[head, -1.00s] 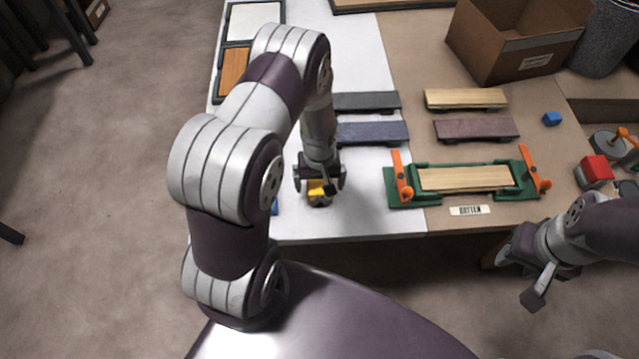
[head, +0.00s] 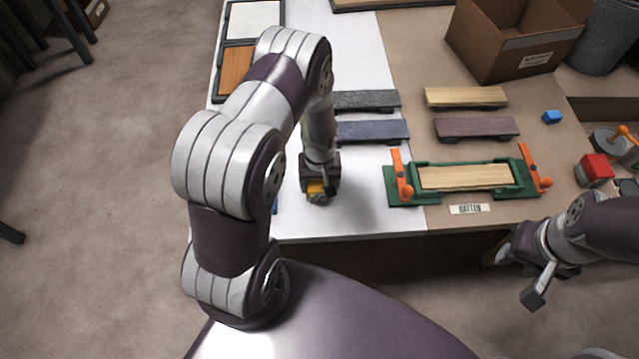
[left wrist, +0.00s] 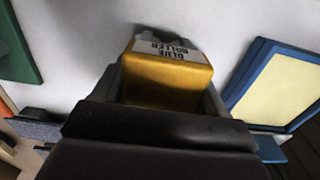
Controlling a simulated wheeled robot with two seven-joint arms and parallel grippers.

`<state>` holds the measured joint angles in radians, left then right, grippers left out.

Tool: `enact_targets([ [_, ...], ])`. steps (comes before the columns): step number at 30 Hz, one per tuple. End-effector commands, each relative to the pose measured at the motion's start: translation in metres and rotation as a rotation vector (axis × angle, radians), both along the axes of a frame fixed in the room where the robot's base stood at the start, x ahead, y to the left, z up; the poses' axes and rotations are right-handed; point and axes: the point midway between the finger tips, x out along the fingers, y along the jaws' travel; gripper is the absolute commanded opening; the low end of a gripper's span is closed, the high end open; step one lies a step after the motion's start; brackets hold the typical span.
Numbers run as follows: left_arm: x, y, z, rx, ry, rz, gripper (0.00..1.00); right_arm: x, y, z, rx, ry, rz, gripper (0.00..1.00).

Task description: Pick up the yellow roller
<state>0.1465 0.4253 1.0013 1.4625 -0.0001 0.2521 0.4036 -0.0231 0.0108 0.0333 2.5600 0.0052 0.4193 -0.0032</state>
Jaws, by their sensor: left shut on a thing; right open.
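The yellow roller (head: 316,191) is at the front of the white part of the table in the head view, mostly hidden by my left gripper (head: 319,184). In the left wrist view the roller (left wrist: 165,80) is a yellow block with a white printed label on its far side. It sits between the fingers of my left gripper, which is shut on it. I cannot tell whether the roller touches the table. My right gripper (head: 516,277) is open and empty, off the table's front edge at the right.
A green clamp fixture (head: 394,196) with orange levers holds a pale wooden strip to the right. Dark planks (head: 372,131) lie behind the roller. A blue-framed pale panel (left wrist: 280,88) is close beside it. A cardboard box (head: 495,45) stands at the back right.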

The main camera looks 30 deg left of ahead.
Motion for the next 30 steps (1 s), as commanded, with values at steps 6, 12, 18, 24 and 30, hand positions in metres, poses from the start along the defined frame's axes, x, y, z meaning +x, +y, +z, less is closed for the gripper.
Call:
enact_targets([
  [6, 0.005, -0.008, 0.036, 0.001, -0.005, -0.004, 0.18, 0.000, 0.000, -0.005, 0.000, 0.000, 0.000, 0.43],
  [12, 0.021, -0.054, 0.063, 0.000, -0.005, -0.007, 0.18, 0.000, 0.000, -0.012, 0.000, 0.000, 0.000, 0.43],
  [18, 0.034, -0.093, 0.088, -0.001, -0.003, -0.003, 0.18, 0.000, 0.000, -0.018, 0.000, 0.000, 0.000, 0.43],
  [24, 0.040, -0.109, 0.100, 0.000, -0.001, -0.001, 0.18, 0.000, 0.000, -0.019, 0.000, 0.000, 0.000, 0.43],
  [30, 0.040, -0.110, 0.101, 0.000, 0.000, 0.000, 0.18, 0.000, 0.000, -0.019, 0.000, 0.000, 0.000, 0.43],
])
